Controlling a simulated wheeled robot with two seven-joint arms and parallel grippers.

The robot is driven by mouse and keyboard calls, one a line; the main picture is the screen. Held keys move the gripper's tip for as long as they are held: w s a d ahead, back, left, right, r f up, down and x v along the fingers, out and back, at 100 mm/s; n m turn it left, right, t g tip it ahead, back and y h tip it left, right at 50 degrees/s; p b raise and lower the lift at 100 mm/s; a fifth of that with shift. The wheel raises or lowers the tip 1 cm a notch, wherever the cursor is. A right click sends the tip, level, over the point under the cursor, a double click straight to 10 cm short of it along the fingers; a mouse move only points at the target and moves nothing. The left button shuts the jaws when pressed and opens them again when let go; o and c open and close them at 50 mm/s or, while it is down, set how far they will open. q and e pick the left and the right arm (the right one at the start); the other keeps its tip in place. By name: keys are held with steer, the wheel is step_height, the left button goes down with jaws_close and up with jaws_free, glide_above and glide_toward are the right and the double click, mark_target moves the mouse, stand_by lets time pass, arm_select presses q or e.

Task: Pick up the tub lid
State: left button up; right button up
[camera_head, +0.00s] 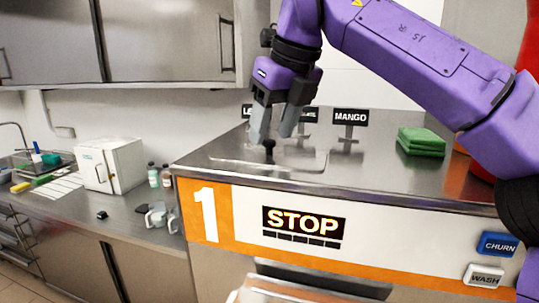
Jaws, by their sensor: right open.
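The tub lid (307,161) looks like a flat, clear, see-through panel with a dark knob (268,146). It lies on the steel top of the freezer marked 1. My right gripper (276,131) reaches down from above with its two grey fingers apart. The fingertips are close over the knob, one on each side of it in the picture. I cannot tell whether they touch it. My left gripper is out of view.
Flavour signs, one reading MANGO (350,117), stand behind the lid. Green folded cloths (421,140) lie to the right. The freezer front (300,222) has a STOP display and CHURN and WASH buttons. A side counter (122,213) with a white box (110,164) is at left.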

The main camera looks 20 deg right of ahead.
mark_target(264, 150)
steer(key=w+f, duration=0.2)
steer(key=w, duration=0.1)
steer(key=shift+f, duration=0.15)
steer(key=shift+s+r, duration=0.2)
steer(key=shift+s, duration=0.4)
steer(key=shift+s+r, duration=0.2)
steer(key=shift+s, duration=0.35)
steer(key=c, duration=0.4)
steer(key=shift+s+a, duration=0.1)
steer(key=c, duration=0.6)
steer(key=shift+w+f, duration=0.1)
steer(key=shift+w, duration=0.25)
jaws_close()
